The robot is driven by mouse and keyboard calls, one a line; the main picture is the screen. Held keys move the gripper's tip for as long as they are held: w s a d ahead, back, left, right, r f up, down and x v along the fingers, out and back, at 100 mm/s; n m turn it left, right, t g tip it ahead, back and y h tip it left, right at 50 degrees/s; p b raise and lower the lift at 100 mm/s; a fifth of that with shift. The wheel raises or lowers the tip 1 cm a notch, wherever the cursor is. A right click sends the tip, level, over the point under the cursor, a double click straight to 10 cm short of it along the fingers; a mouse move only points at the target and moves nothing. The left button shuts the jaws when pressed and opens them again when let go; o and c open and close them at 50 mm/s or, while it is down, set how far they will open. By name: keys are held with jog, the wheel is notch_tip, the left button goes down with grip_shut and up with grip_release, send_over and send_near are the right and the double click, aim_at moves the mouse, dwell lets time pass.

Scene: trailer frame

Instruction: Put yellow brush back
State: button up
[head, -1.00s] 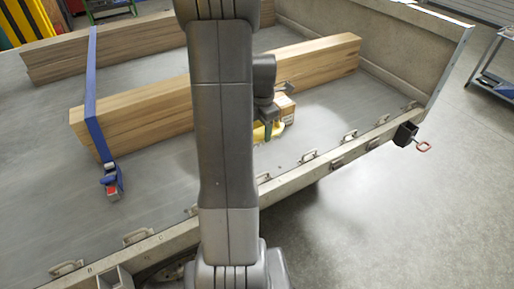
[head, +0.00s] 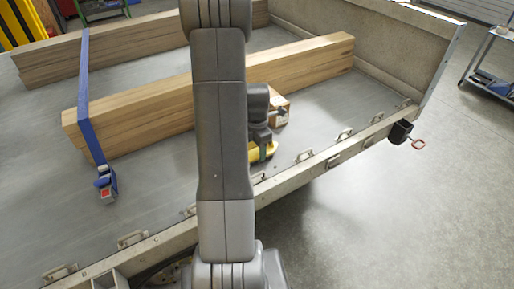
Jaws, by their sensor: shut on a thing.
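The yellow brush (head: 262,152) shows partly to the right of my arm, low over the trailer bed beside its near side wall. My gripper (head: 261,137) is at the brush and shut on it; my arm hides the left part of the brush and much of the grip. I cannot tell whether the brush touches the bed. A small cardboard box (head: 280,104) stands just behind my gripper, against the timber.
Long timber beams (head: 310,62) lie across the trailer bed (head: 150,185), with a blue strap (head: 83,95) over them. The side wall (head: 330,152) carries several metal loops. A black holder with a red handle (head: 402,132) hangs outside it. A cart (head: 494,70) stands at right.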

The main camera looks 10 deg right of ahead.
jog(key=o, duration=0.9)
jog(key=shift+o, duration=0.2)
notch_tip(320, 180, up, 12)
jog(key=shift+r+p, duration=0.1)
jog(key=shift+p, duration=0.55)
